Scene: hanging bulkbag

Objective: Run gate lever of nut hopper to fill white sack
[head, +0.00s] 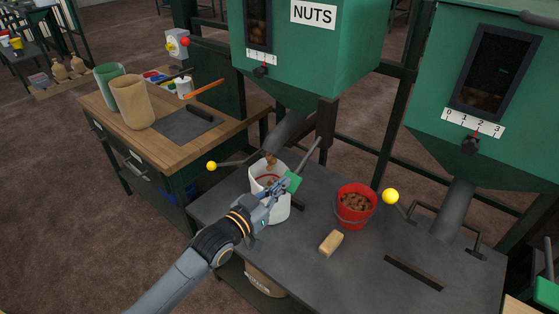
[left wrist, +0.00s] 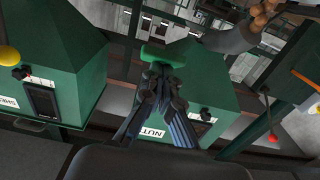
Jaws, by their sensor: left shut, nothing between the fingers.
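The nut hopper (head: 300,50) is green with a NUTS sign. Its grey spout (head: 286,130) slopes down to the open white sack (head: 257,178), which has a red line near its top. Brown nuts (head: 270,160) show between spout mouth and sack; nuts also show by the spout in the left wrist view (left wrist: 262,12). My left gripper (head: 287,185) is shut in front of the sack, hiding part of it. A green grip (head: 294,181) lies at its fingertips, not between them; it also shows in the left wrist view (left wrist: 163,56). A grey bar (head: 309,155) rises beside it. My right gripper is out of view.
A yellow-knobbed lever (head: 211,166) is left of the sack. A red bucket of nuts (head: 355,205) and a tan block (head: 331,243) stand on the grey table (head: 300,270). Another yellow knob (head: 390,196) is by the second hopper (head: 410,110). A wooden workbench (head: 165,145) stands left.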

